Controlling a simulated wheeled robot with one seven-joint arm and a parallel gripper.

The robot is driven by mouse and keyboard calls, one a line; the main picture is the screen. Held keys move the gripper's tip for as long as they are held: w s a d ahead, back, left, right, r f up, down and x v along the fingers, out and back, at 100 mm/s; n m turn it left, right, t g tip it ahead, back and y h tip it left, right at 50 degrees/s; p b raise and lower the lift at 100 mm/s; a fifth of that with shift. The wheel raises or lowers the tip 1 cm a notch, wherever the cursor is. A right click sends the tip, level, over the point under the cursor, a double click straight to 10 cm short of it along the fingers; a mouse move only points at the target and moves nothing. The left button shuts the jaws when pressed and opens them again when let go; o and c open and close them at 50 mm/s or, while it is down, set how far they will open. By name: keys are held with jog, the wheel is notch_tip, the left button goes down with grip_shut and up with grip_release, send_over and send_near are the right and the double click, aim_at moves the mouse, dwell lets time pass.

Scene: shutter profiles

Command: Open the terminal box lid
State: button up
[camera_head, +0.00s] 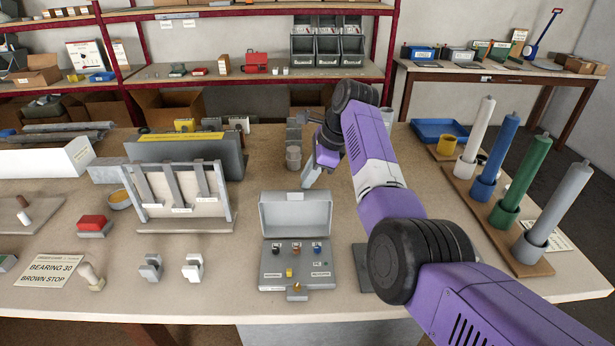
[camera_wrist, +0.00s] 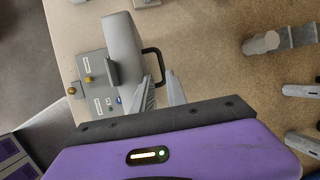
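The grey terminal box (camera_head: 309,274) sits near the table's front edge. Its lid (camera_head: 296,215) stands raised at the rear hinge, roughly upright, with its inner side facing me. Terminals with coloured knobs show inside the box. In the wrist view the box (camera_wrist: 92,68) lies at left, and the lid (camera_wrist: 122,45) has a black handle (camera_wrist: 156,53) on its outer side. My gripper (camera_head: 309,180) is behind and above the lid. In the wrist view its fingers (camera_wrist: 160,80) are apart, with the handle's near end between or just beyond them; contact cannot be told.
A rack of panels (camera_head: 178,196) stands left of the box. Coloured posts (camera_head: 497,160) stand on a wooden board at right. A grey plate lies right of the box, partly behind my arm. Small clips (camera_head: 193,268) and a stamp (camera_head: 92,277) lie at front left.

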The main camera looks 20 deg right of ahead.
jog(key=d+r+p, duration=0.3)
jog(key=r+p, duration=0.3)
jog(key=r, duration=0.2)
jog(key=shift+s+d+p, duration=0.15)
jog(key=shift+d+p, duration=0.05)
jog(key=shift+p, duration=0.1)
dwell(0.4)
